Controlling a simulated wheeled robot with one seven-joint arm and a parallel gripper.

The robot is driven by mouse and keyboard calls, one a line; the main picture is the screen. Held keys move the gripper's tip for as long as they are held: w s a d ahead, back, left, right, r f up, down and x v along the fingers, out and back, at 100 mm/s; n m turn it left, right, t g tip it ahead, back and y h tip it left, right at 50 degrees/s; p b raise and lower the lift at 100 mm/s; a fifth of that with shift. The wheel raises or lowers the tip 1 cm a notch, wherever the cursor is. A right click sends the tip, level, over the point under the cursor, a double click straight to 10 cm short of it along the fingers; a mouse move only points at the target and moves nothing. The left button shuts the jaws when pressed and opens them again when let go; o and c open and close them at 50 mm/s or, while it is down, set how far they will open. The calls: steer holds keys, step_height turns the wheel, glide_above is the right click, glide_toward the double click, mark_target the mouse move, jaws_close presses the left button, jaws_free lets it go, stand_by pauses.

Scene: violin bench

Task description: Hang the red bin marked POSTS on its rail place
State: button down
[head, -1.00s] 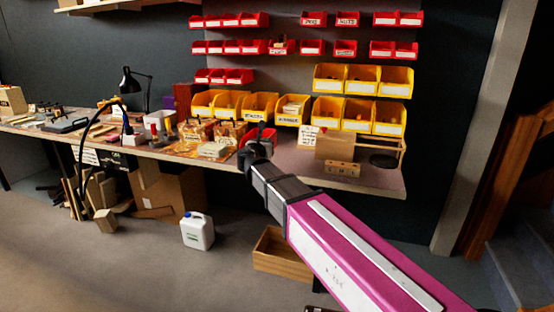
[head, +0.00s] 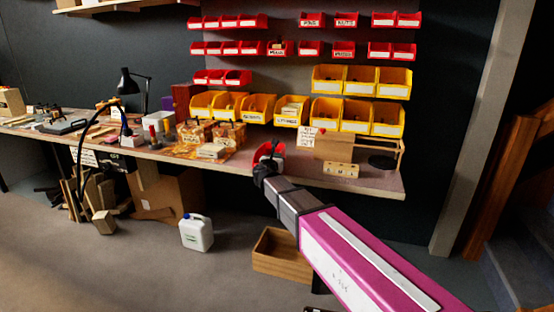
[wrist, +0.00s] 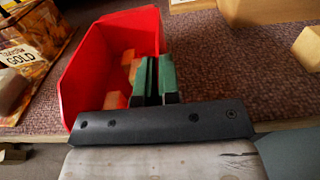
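A red bin (head: 268,151) is at the front edge of the bench, and I cannot read its label. In the wrist view the bin (wrist: 88,75) holds several small wooden pieces. My gripper (head: 262,168) is at the bin's near side. In the wrist view its green-padded fingers (wrist: 154,78) are close together at the bin's right wall, pinching it, with one finger on the inner side. Whether the bin touches the bench cannot be told. Rows of red bins (head: 228,49) hang on the wall panel, with gaps between some of them.
Yellow bins (head: 360,80) sit below the red rows. A wooden box with a sign (head: 333,147) stands to the right of my gripper. Patterned boxes (head: 228,134) and a white block (head: 212,151) lie to its left. A wooden crate (head: 280,255) is on the floor.

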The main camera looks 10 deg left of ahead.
steer(key=shift+f, duration=0.15)
steer(key=c, duration=1.3)
jaws_free()
steer(key=shift+c, duration=0.2)
steer(key=shift+s, duration=0.2)
steer(key=s+a, duration=0.1)
steer(key=s, duration=1)
steer(key=shift+s+r, duration=0.3)
